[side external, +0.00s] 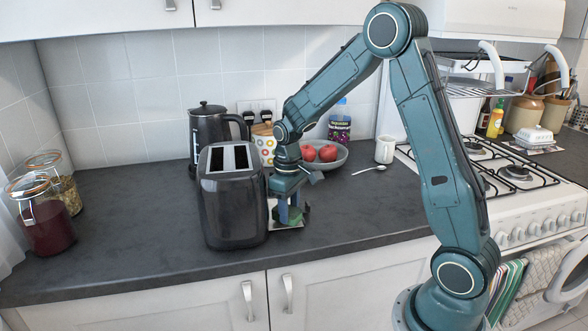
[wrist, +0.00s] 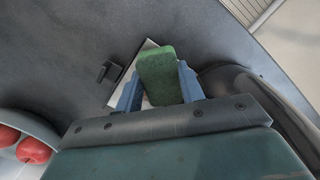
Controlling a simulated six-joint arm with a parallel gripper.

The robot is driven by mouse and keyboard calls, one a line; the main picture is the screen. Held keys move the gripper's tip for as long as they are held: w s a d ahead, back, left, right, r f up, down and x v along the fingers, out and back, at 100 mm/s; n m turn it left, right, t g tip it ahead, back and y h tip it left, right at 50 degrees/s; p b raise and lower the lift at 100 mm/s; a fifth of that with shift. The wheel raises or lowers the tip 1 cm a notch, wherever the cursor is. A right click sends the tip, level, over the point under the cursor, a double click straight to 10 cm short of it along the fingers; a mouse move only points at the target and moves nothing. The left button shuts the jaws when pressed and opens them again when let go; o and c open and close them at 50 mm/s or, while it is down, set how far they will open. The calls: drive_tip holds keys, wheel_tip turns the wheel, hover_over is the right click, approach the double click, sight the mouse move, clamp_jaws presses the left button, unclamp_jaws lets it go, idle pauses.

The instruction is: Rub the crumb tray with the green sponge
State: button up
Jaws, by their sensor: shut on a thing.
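My gripper (side external: 291,213) points down beside the toaster, its two blue fingers shut on the green sponge (wrist: 158,70). In the side view the sponge is mostly hidden by the fingers, with a dark green part low at their right. The crumb tray (wrist: 149,45) is a thin, pale metal plate lying on the counter under the sponge, with a dark handle (wrist: 107,72) at its left in the wrist view. Its pale front edge (side external: 287,227) shows in the side view. The sponge covers much of the tray. I cannot tell whether they touch.
The black toaster (side external: 231,208) stands close at the left of my gripper. A black kettle (side external: 208,130) is behind it. A bowl (side external: 333,162) with red apples and a spoon (side external: 369,169) lie behind my gripper. The counter front right is clear.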

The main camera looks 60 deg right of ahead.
drive_tip(key=shift+w+d+r, duration=0.1)
drive_tip(key=shift+w+d, duration=0.95)
drive_tip(key=shift+w+d+f, duration=0.2)
drive_tip(key=shift+w+d, duration=0.8)
drive_tip(key=shift+d, duration=0.15)
drive_tip(key=shift+w+d, duration=0.1)
drive_tip(key=shift+w+d+f, duration=0.15)
drive_tip(key=shift+w+d, duration=0.95)
drive_tip(key=shift+d, duration=0.3)
drive_tip(key=shift+f, duration=0.15)
